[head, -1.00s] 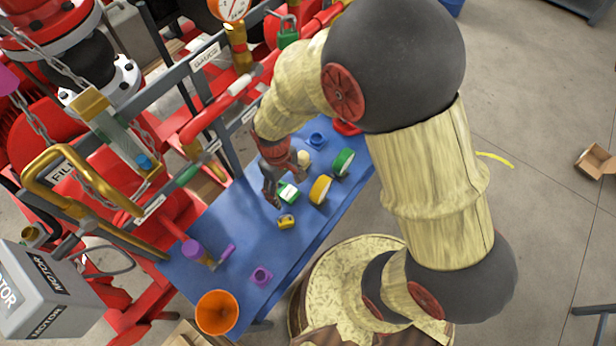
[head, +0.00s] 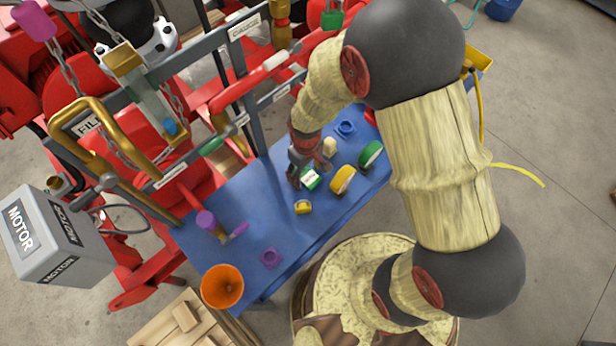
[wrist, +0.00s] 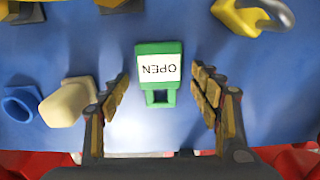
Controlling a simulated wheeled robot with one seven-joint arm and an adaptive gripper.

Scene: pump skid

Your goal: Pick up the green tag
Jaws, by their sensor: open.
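The green tag (wrist: 158,72) lies on the blue bench top, with a white label reading OPEN and a square hole at its near end. In the wrist view it sits between and just beyond the fingertips of my gripper (wrist: 160,88), which is open and not seen touching it. In the head view the tag (head: 311,179) shows beside my gripper (head: 301,174), which hangs low over the bench and partly covers it.
Red pipework and rails stand behind.

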